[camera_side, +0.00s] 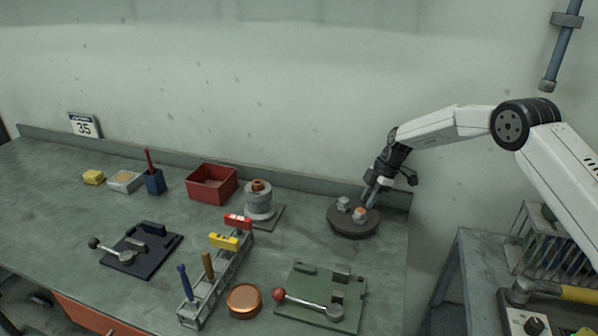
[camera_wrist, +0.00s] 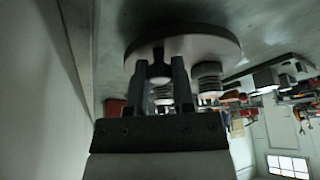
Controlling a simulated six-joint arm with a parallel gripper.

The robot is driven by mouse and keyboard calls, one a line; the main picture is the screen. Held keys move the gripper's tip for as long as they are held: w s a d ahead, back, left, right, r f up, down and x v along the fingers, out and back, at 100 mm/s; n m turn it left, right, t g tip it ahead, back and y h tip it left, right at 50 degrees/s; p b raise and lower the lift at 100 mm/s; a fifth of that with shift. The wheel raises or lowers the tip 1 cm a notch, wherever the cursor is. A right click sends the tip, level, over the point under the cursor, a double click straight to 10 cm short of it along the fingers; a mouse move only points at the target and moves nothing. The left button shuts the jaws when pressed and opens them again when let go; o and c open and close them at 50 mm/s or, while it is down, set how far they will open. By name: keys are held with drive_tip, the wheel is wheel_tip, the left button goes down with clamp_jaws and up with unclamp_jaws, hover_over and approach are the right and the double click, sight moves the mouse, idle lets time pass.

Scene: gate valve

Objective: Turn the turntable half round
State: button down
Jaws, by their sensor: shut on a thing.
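The turntable (camera_side: 350,229) is a dark round disc near the back right of the bench. Two grey posts stand on it, a left one (camera_side: 343,204) and one with a copper-coloured top (camera_side: 360,213). My gripper (camera_side: 369,203) reaches down at the disc's back right edge. In the wrist view the turntable (camera_wrist: 205,43) appears upside down, and my gripper (camera_wrist: 160,75) has its fingers on either side of a small upright peg (camera_wrist: 159,71) on the disc. The jaws are shut on this peg. The side view hides the peg behind my fingers.
A grey spool-like fitting (camera_side: 259,202) and a red box (camera_side: 211,184) stand left of the turntable. A green plate with a red-knobbed lever (camera_side: 322,300) lies in front. The bench's right edge is close to the disc. The wall is behind.

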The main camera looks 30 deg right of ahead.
drive_tip(key=shift+c, duration=2.4)
unclamp_jaws()
drive_tip(key=shift+r, duration=0.1)
drive_tip(key=shift+r, duration=1.6)
drive_tip(key=s+r, duration=0.9)
drive_tip(key=s, duration=0.5)
drive_tip(key=shift+a+r, duration=0.3)
drive_tip(key=shift+a, duration=0.1)
